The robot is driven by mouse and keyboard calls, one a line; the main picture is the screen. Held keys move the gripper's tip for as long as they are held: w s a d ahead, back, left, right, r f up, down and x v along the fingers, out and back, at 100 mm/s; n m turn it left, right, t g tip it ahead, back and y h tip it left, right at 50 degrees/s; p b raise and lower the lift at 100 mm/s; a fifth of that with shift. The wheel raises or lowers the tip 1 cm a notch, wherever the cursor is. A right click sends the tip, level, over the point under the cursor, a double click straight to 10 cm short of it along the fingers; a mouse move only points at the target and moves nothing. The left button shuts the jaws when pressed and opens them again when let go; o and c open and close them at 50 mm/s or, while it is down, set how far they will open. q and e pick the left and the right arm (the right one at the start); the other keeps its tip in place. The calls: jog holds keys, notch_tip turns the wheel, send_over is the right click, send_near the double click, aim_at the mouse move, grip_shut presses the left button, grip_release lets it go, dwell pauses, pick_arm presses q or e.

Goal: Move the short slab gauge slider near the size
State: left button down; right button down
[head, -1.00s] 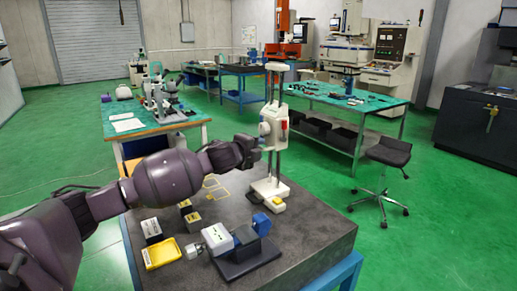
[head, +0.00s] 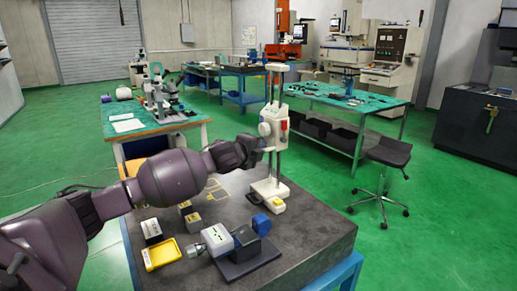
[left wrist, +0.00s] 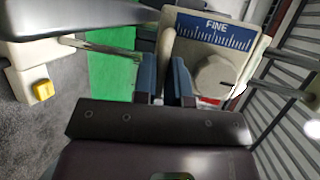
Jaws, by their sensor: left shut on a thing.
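The height gauge stands upright on the dark slab table, with a white base (head: 269,191) and two upright columns. Its white slider (head: 274,124), with a red part on its right side, sits about midway up the columns. My left gripper (head: 258,146) is at the slider's left side. In the left wrist view its two blue-grey fingers (left wrist: 165,82) are close together on a pale part of the slider; the exact contact is partly hidden. A blue "FINE" scale (left wrist: 214,30) and round knob (left wrist: 213,76) show beside the fingers. My right gripper is out of view.
The table's right side is clear.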

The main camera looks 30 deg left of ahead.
pick_arm(q)
notch_tip(320, 180, down, 7)
jog(key=shift+r+b, duration=0.15)
jog(key=shift+b, duration=0.25)
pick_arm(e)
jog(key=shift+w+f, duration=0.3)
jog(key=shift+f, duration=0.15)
